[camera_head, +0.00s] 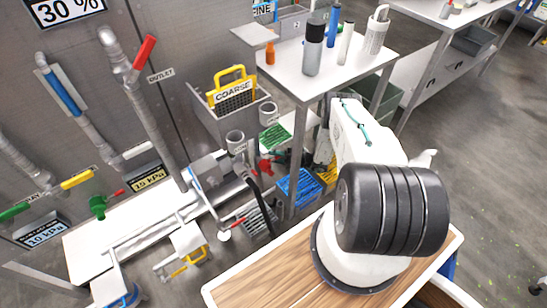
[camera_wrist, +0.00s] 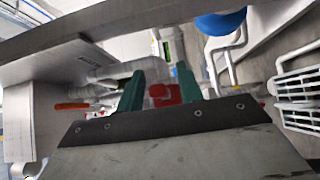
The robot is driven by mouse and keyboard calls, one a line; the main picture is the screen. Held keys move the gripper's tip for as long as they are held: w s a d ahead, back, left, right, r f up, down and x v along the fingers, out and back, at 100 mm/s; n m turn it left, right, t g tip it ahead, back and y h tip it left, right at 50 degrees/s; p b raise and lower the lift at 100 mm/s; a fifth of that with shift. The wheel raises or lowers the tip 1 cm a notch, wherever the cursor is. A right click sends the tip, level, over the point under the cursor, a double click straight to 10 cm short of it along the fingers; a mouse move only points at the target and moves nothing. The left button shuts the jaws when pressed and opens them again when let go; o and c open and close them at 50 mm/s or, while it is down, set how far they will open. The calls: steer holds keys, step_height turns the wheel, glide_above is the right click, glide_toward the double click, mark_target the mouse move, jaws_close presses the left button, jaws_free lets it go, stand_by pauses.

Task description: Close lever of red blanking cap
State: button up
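The red blanking cap (camera_wrist: 163,93) shows in the wrist view, beyond and between the two teal fingers of my gripper (camera_wrist: 160,82). The fingers are apart and I see nothing held between them. I cannot tell the gap in depth between the fingertips and the cap. A red fitting (camera_head: 266,168), likely the same cap, shows in the head view below the grey cups, partly hidden by other parts. Its lever is too small and covered to read its position. My gripper is hidden behind my arm in the head view.
A red-orange lever (camera_wrist: 72,106) sits on pipework at the left of the wrist view. A white rack (camera_wrist: 297,86) is at the right. In the head view, a side table (camera_head: 285,78) with bottles and blue (camera_head: 298,187) and yellow baskets stand close to my arm.

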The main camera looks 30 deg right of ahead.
steer(key=shift+w+a, duration=0.2)
jaws_close()
steer(key=shift+s+m+t+h, duration=0.25)
steer(key=shift+m+t+h, duration=0.45)
steer(key=shift+t+h, duration=0.1)
jaws_free()
